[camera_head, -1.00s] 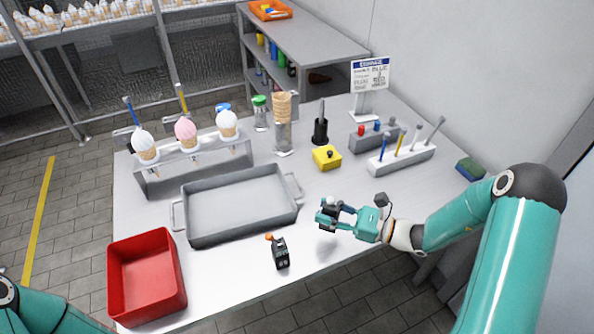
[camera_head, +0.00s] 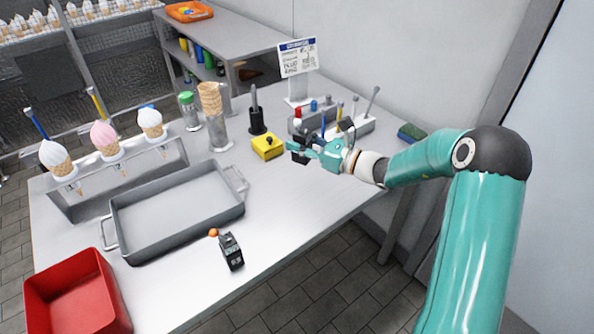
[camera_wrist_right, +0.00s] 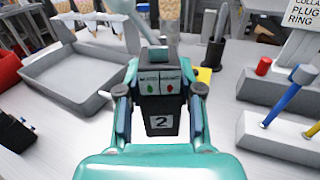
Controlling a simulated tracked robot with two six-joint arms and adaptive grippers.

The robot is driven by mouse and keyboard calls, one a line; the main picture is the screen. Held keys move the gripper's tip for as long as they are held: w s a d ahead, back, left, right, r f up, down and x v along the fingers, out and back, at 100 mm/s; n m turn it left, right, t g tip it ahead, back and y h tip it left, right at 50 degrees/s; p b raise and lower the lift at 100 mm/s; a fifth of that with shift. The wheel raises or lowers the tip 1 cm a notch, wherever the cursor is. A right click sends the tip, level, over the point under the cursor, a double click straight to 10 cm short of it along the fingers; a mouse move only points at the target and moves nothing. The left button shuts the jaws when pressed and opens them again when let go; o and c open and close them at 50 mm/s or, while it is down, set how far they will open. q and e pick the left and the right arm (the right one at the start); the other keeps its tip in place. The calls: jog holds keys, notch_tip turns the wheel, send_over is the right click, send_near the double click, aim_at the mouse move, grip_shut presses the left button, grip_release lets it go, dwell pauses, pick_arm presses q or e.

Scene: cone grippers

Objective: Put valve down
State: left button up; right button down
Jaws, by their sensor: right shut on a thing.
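In the head view my right gripper (camera_head: 312,151) is at the back right of the table, just right of the yellow block (camera_head: 268,146) and in front of the tool racks. There the valve is small and partly hidden. I cannot tell whether it touches the table. My left gripper is out of view.
A similar dark device with an orange ball (camera_head: 231,250) stands near the front edge. A grey tray (camera_head: 122,232), red bin (camera_head: 112,290) and cone rack (camera_head: 170,160) fill the left. Grey racks of tools (camera_head: 365,126) stand behind the gripper.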

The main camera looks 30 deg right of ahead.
notch_tip(320, 180, down, 10)
jog(key=shift+r, duration=0.1)
jog(key=c, duration=0.7)
grip_release()
jog(key=shift+c, duration=0.2)
jog(key=b+v, duration=0.1)
jog(key=v, duration=1.1)
jog(key=shift+r+b, duration=0.1)
jog(key=shift+b, duration=0.3)
